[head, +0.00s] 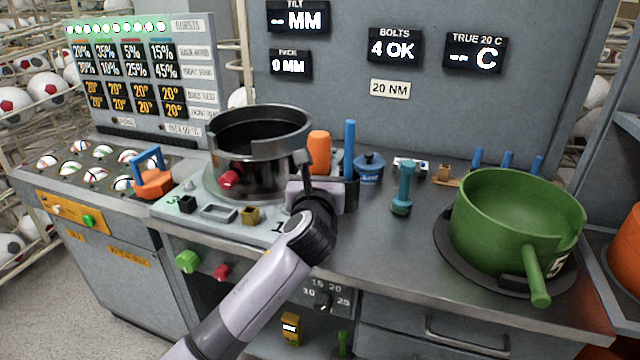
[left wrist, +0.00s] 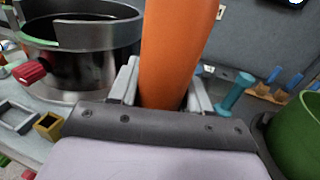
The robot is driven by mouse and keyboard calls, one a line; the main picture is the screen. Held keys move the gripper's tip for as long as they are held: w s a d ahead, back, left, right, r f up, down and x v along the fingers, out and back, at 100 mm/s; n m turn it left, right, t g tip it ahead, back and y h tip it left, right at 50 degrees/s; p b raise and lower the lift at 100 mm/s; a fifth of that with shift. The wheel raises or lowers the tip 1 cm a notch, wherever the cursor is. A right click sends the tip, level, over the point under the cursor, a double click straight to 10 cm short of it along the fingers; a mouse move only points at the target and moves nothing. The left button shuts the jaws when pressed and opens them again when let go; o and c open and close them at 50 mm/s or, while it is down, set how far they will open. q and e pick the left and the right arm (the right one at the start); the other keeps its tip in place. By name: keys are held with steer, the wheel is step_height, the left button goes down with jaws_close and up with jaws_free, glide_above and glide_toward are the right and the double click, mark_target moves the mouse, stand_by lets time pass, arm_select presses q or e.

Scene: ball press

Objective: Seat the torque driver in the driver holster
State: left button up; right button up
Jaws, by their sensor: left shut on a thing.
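The torque driver appears to be the orange-handled tool (head: 319,152), standing roughly upright beside the dark metal pot. My left gripper (head: 318,183) is shut on its lower part. In the left wrist view the orange handle (left wrist: 178,45) rises between the two fingers of the gripper (left wrist: 165,92). The driver's lower end is hidden behind my gripper. A dark cup-like holder (head: 351,194) with a blue rod (head: 350,150) stands just right of the gripper; I cannot tell whether it is the driver holster. My right gripper is not in view.
The dark pot (head: 258,165) with a red knob stands close left. A teal dumbbell-shaped tool (head: 402,188) and a blue lidded pot (head: 369,168) stand to the right. A large green pot (head: 505,225) fills the right counter. Clear counter lies before the teal tool.

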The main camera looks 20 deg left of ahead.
arm_select(q)
steer(key=shift+f, duration=1.05)
steer(key=shift+f, duration=0.15)
steer(key=o, duration=1.2)
steer(key=shift+f, duration=0.1)
